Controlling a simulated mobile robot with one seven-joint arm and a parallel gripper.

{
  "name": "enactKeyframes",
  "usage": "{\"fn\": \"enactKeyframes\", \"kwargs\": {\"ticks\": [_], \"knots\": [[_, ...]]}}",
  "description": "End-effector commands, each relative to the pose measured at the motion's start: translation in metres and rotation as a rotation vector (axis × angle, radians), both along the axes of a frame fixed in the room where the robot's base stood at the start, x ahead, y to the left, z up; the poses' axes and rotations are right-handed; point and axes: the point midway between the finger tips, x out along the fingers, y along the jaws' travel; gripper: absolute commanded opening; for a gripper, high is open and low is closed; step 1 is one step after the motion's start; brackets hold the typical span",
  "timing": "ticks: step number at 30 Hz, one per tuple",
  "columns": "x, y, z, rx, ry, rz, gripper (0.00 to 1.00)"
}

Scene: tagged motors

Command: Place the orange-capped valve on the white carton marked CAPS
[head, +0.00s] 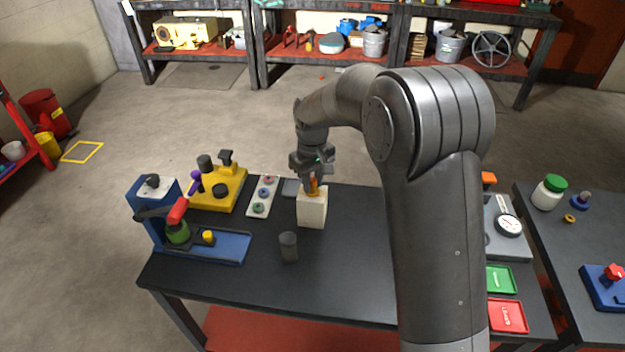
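My gripper (313,187) points down over a white block-shaped carton (312,211) near the back middle of the dark table. A small orange part (313,184) shows at the fingertips, just above or at the carton's top. I cannot tell whether it is a valve's cap, whether the fingers are closed on it, or whether it touches the carton. No CAPS marking is readable on the carton. Another orange piece (488,178) shows right of my arm, mostly hidden behind it.
A grey cylinder (288,247) stands in front of the carton. Left are a white strip with round parts (263,196), a yellow fixture (216,190) and a blue press (153,200). Green (500,279) and red (508,316) trays lie right. My arm hides the table's middle right.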

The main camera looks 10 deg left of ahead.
Motion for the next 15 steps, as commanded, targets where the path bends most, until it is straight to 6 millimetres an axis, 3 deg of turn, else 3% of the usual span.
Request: {"fn": "enactKeyframes", "kwargs": {"ticks": [8, 15], "knots": [[-0.0001, -0.0001, -0.0001, 0.0, 0.0, 0.0, 0.46], [-0.0001, -0.0001, 0.0008, 0.0, 0.0, 0.0, 0.46]]}}
